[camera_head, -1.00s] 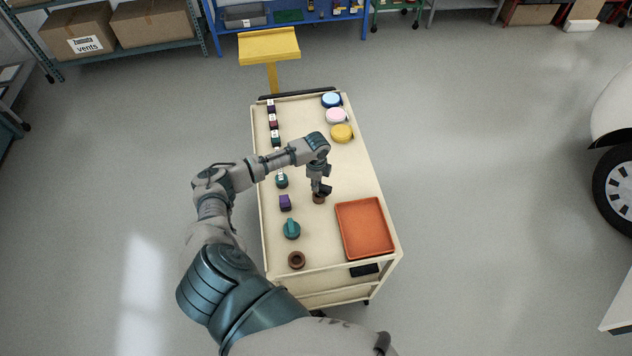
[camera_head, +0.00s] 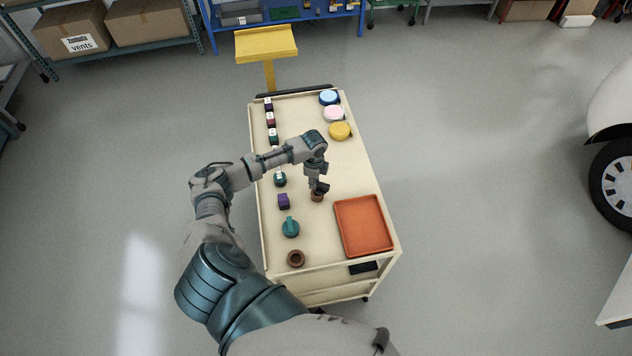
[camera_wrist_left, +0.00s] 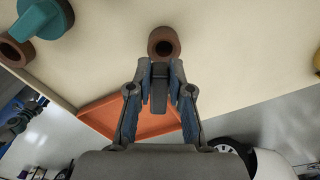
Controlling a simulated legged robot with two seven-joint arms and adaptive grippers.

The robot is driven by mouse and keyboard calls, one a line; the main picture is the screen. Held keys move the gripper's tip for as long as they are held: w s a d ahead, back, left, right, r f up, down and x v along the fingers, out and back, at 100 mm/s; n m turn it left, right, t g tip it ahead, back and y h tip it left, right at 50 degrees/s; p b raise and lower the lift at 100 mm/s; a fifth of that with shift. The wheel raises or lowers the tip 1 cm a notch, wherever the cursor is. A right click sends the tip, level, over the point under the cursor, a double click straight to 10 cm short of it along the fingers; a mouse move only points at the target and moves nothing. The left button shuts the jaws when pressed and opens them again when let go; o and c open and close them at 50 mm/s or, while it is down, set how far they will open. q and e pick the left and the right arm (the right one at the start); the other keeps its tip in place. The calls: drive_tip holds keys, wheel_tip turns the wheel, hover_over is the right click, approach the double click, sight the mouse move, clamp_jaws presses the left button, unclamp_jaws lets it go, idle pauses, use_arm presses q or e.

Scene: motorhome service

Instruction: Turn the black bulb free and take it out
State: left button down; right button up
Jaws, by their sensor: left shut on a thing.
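The black bulb (camera_wrist_left: 159,88) shows in the left wrist view as a dark grey piece between the fingers of my left gripper (camera_wrist_left: 160,96). The gripper is shut on it. A brown round socket (camera_wrist_left: 163,42) lies just beyond the bulb's end, its dark opening in view. In the head view my left gripper (camera_head: 319,187) points down right over this brown socket (camera_head: 317,197) on the cart top. The bulb is too small to make out there. I cannot tell how far it is from the socket. My right gripper is not in view.
The cream cart (camera_head: 325,230) carries an orange tray (camera_head: 363,226) right of the socket. A teal knobbed piece (camera_head: 290,228), a purple block (camera_head: 284,202) and another brown ring (camera_head: 296,258) stand left. Blue, pink and yellow (camera_head: 340,131) round pieces stand at the back right.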

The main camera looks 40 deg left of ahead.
use_arm(q)
drive_tip(key=shift+a+f, duration=0.15)
drive_tip(key=shift+a, duration=0.35)
drive_tip(key=shift+a+f, duration=0.35)
drive_tip(key=shift+a, duration=0.15)
drive_tip(key=shift+f, duration=0.1)
drive_tip(key=shift+d+f, duration=0.15)
drive_tip(key=shift+d, duration=0.3)
drive_tip(key=shift+d+f+b, duration=0.1)
drive_tip(key=shift+d+b, duration=0.2)
drive_tip(key=shift+d, duration=0.05)
drive_tip(key=shift+a+r, duration=0.25)
drive_tip(key=shift+a, duration=0.05)
drive_tip(key=shift+a+r+p, duration=0.1)
drive_tip(key=shift+a+p, duration=0.05)
drive_tip(key=shift+p, duration=0.15)
drive_tip(key=shift+a, duration=0.15)
drive_tip(key=shift+d, duration=0.3)
drive_tip(key=shift+r, duration=0.1)
drive_tip(key=shift+a, duration=0.45)
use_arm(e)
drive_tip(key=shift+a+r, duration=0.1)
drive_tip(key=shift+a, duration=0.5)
